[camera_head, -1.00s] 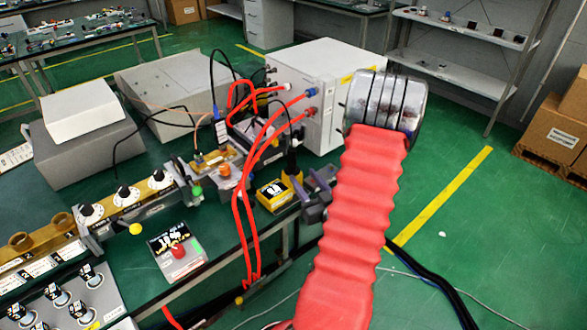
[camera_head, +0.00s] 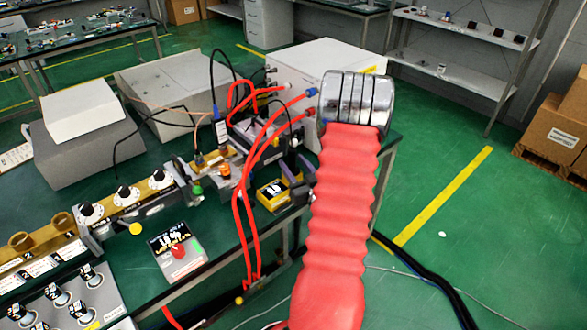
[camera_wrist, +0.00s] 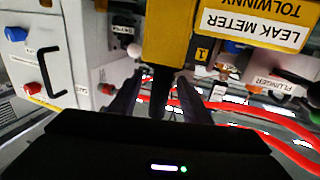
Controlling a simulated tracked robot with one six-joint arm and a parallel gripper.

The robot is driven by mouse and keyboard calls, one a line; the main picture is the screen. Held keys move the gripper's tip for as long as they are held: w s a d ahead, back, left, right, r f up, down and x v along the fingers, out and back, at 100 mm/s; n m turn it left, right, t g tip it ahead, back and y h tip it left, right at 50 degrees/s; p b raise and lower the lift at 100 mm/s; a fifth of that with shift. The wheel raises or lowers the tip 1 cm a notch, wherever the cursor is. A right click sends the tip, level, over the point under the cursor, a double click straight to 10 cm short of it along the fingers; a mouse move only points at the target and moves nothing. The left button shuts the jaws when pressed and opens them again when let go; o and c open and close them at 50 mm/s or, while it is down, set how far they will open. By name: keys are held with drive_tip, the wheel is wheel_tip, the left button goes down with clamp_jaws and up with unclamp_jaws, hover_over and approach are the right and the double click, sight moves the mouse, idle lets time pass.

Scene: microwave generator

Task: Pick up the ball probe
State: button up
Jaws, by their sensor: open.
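My gripper (camera_wrist: 160,84) is open in the wrist view, with one dark finger on each side of a dark upright piece (camera_wrist: 158,104). That piece shows below a yellow block (camera_wrist: 170,36). It may be the ball probe, but I cannot tell for sure. A small white ball (camera_wrist: 134,50) shows left of the block. In the head view my gripper (camera_head: 291,184) is at the bench's right edge, beside a yellow and black box (camera_head: 273,194). The fingertips are partly hidden by my red arm sleeve there.
Red cables (camera_head: 243,215) loop over the bench edge, left of my gripper. A white cabinet (camera_head: 310,58) stands behind. The leak meter label (camera_wrist: 256,24) is close in the wrist view. Green floor (camera_head: 450,240) on the right is mostly clear.

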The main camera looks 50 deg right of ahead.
drive_tip(key=x, duration=0.4)
drive_tip(key=shift+w+d, duration=0.1)
drive_tip(key=shift+w, duration=0.3)
drive_tip(key=shift+c, duration=0.4)
clamp_jaws()
